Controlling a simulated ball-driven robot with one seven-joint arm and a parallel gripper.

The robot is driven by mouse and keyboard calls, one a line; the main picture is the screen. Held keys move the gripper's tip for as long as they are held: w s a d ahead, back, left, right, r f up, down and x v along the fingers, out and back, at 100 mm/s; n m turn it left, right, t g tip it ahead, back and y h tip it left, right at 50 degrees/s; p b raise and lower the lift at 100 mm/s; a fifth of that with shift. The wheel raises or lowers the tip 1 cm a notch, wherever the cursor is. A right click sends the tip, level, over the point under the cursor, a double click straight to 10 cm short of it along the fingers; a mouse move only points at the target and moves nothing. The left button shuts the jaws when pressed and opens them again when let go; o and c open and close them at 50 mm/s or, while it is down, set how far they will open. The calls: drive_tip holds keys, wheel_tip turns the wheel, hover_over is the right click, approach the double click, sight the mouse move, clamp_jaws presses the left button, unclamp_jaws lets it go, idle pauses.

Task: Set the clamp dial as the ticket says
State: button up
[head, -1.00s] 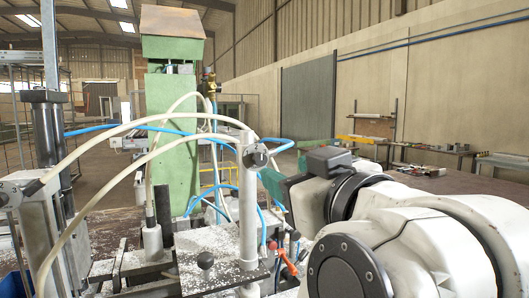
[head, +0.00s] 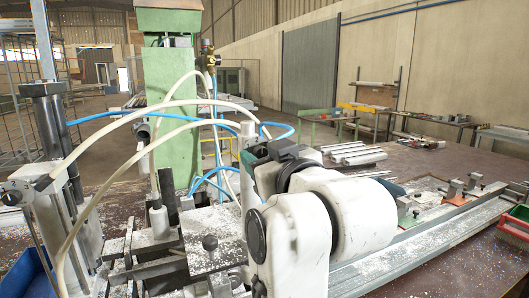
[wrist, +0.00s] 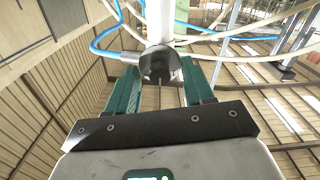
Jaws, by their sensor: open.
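My gripper (wrist: 160,72) has two green fingers, held apart on either side of the dial, with a gap visible at each side. I cannot tell how deep the dial lies between them. In the head view my gripper (head: 257,154) is right at the post.
Pale hoses (head: 180,115) and blue hoses (head: 200,124) arch around the post. A green column (head: 172,85) stands behind it. A metal rail (head: 430,238) with clamps runs along the bench at right. A blue bin (head: 35,275) is at lower left.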

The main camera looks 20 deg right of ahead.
clamp_jaws()
idle(0.5)
drive_tip(key=m, duration=0.5)
drive_tip(key=shift+m, duration=0.4)
drive_tip(key=m, duration=0.6)
idle(0.5)
unclamp_jaws()
